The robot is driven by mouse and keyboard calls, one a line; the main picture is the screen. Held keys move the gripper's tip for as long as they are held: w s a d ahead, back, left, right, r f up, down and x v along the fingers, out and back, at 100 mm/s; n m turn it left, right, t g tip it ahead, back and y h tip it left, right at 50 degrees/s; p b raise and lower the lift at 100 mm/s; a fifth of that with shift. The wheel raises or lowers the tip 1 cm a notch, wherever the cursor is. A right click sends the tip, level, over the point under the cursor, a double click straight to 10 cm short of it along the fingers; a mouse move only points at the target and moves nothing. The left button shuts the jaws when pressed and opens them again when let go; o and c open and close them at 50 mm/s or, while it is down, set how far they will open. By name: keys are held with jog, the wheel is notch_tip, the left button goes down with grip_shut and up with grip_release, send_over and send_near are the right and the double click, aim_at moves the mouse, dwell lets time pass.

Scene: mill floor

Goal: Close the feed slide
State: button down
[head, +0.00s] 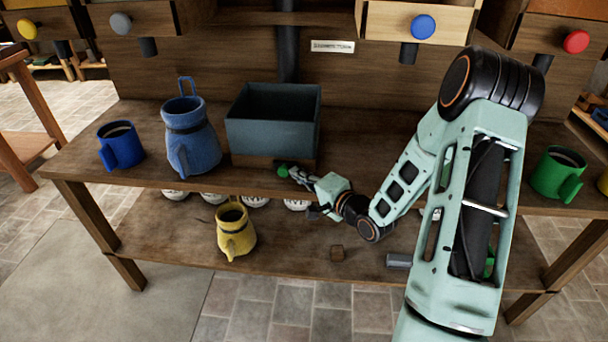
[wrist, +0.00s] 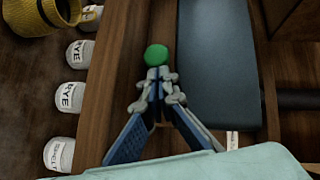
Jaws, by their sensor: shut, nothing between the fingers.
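A green round knob (head: 283,171) sits at the front of a dark blue-grey open box (head: 272,138) on the bench. The knob also shows in the wrist view (wrist: 156,55), just beyond my fingertips. My gripper (head: 293,173) is shut and empty, its tips (wrist: 158,76) pointing at the knob, touching it or very close; I cannot tell which. A wooden strip shows under the box. What the knob is fixed to is hidden, and I cannot tell for certain which part is the feed slide.
A blue jug (head: 190,140) and blue mug (head: 121,146) stand left of the box; a green mug (head: 558,174) stands far right. Above are wooden chutes with knobs, one blue (head: 423,27).

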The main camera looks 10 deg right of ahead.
jog(key=a, duration=0.2)
jog(key=w+a, duration=0.1)
jog(key=a, duration=0.2)
jog(key=w+a+b, duration=0.1)
jog(key=a, duration=0.1)
jog(key=shift+w+a, duration=0.25)
jog(key=shift+a, duration=0.15)
jog(key=shift+a+r, duration=0.1)
jog(key=shift+a, duration=0.1)
jog(key=shift+d, duration=0.1)
